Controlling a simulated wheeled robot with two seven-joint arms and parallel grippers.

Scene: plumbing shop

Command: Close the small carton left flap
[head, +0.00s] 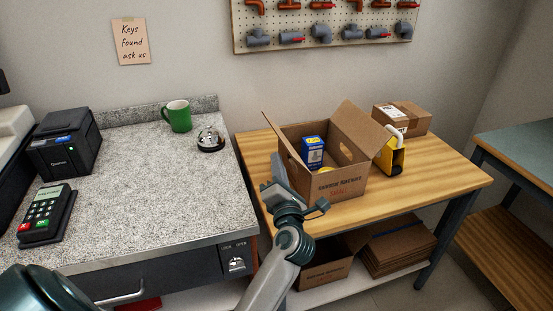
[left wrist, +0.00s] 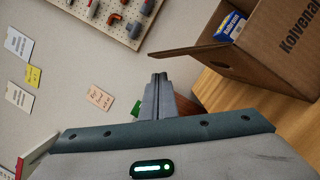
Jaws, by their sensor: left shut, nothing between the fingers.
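The small carton (head: 340,182) stands upright on the wooden table, printed on its front. Its left flap (head: 272,132) is up and leans outward to the left; its right flap (head: 362,126) also stands open. A blue box (head: 313,151) and something yellow are inside. My left gripper (head: 276,168) is shut and empty, in front of the carton's left side, overlapping it in the head view. In the left wrist view the shut fingers (left wrist: 158,82) are below and left of the left flap (left wrist: 205,54), with a visible gap. My right gripper is not in view.
A yellow-and-black item (head: 391,155) and a closed carton (head: 402,118) stand right of the carton. On the granite counter left are a bell (head: 211,140), a green mug (head: 177,116) and a card terminal (head: 46,214). Flat cardboard (head: 400,247) lies on the shelf below.

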